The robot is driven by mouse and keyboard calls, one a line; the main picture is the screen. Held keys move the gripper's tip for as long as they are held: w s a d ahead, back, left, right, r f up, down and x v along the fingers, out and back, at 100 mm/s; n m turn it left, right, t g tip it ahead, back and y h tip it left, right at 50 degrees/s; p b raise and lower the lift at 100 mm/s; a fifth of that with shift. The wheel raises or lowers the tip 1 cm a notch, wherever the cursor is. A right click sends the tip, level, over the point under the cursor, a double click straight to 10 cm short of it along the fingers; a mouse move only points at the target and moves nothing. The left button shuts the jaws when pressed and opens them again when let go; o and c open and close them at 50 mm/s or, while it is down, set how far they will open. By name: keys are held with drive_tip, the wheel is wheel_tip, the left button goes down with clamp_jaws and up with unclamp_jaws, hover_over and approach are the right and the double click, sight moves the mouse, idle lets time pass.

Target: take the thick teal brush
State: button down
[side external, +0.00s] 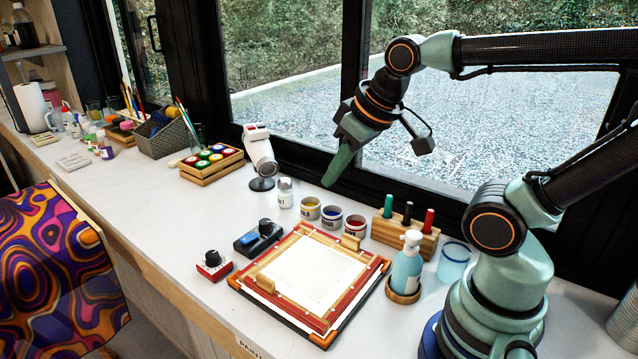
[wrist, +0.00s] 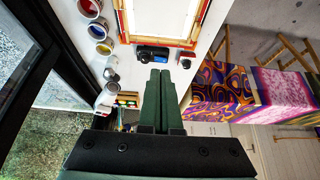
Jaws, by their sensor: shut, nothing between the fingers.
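The thick teal brush (side external: 388,207) stands upright in a wooden block (side external: 412,240), its teal end up, left of a black one (side external: 408,212) and a red one (side external: 428,221). Its lower part is hidden in the block. My gripper (side external: 328,182) is shut and empty, pointing down in the air to the left of the brush and higher than it. In the wrist view my gripper (wrist: 160,74) shows its two fingers together. I cannot see the brush there.
Paint jars (side external: 333,217) and a small white bottle (side external: 285,193) stand below my gripper. A white desk device (side external: 259,152) is to the left. A framed silk (side external: 310,275) lies in front. A blue pump bottle (side external: 407,265) stands close before the block. The dark window frame (side external: 300,150) is behind.

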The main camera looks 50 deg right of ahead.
drive_tip(key=c, duration=1.5)
unclamp_jaws()
drive_tip(key=shift+c, duration=0.2)
drive_tip(key=o, duration=0.9)
drive_tip(key=shift+c, duration=0.2)
drive_tip(key=m+g, duration=0.6)
drive_tip(key=m, duration=1.5)
hover_over(390, 196)
wheel_tip(390, 196, down, 6)
drive_tip(key=shift+a+f, duration=0.15)
drive_tip(key=f, duration=1.2)
drive_tip(key=shift+d, duration=0.2)
